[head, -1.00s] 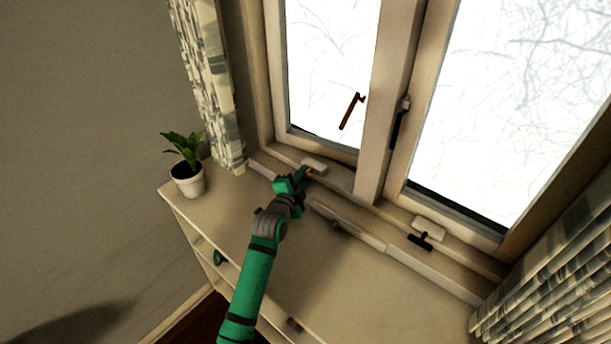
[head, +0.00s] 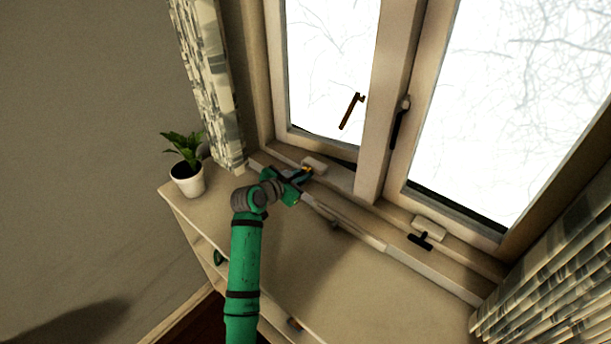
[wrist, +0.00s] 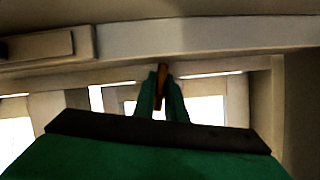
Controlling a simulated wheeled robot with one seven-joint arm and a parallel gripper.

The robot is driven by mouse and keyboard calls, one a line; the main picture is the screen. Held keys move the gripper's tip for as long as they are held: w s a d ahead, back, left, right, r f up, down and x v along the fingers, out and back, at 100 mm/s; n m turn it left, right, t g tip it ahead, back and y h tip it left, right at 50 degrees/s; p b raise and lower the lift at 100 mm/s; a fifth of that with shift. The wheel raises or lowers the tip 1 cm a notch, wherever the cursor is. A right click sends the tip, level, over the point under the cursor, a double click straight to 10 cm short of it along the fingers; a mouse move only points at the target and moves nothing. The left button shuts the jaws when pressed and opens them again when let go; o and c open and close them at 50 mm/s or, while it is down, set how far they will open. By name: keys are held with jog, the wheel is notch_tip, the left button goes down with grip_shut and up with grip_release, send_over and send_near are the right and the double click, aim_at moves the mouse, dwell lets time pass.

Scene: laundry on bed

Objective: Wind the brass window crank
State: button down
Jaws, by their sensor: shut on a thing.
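The brass window crank (wrist: 161,86) shows in the wrist view as a small orange-brown piece between the two green fingers. My gripper (wrist: 160,95) is shut on it. In the head view my gripper (head: 303,174) is at the left part of the window sill, beside a pale crank housing (head: 314,164). A small orange spot shows at the fingertips there, and the rest of the crank is hidden by the gripper.
A second housing with a black crank (head: 420,241) sits on the sill at right. Dark handles (head: 400,122) are on the window frames. A potted plant (head: 187,165) stands on the dresser (head: 330,285) at left. Curtains hang on both sides. The dresser top is mostly clear.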

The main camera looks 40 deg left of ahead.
jog(key=shift+w+d+n+h, duration=0.1)
jog(key=shift+d+n+h, duration=0.05)
jog(key=shift+n+h, duration=0.55)
jog(key=c, duration=1.8)
grip_release()
jog(key=shift+a+n, duration=0.25)
jog(key=shift+n, duration=0.05)
jog(key=shift+w+d, duration=0.1)
jog(key=shift+d, duration=0.25)
jog(key=shift+a, duration=0.1)
jog(key=shift+s+a, duration=0.1)
jog(key=shift+s, duration=0.1)
jog(key=shift+s+a, duration=0.1)
